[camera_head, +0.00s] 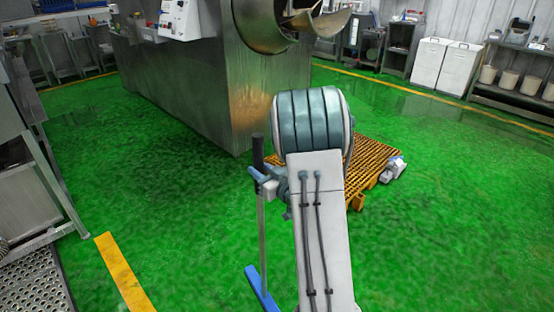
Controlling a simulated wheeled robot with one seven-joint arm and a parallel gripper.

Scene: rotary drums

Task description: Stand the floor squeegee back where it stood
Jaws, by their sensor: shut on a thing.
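The floor squeegee (262,235) stands nearly upright in front of me, left of my arm. It has a black grip at the top, a thin metal pole and a blue head (262,289) low down on or just above the green floor; I cannot tell whether it touches. My gripper (263,182) is shut on the squeegee's pole just below the black grip. My arm hides part of the gripper and the floor to the right of the squeegee.
A big metal drum machine (210,80) stands behind and left. An orange slatted platform (372,160) lies behind my arm. A metal bench (30,185) and perforated plate (35,282) are at the left, beside a yellow floor stripe (122,270). Green floor is clear at the right.

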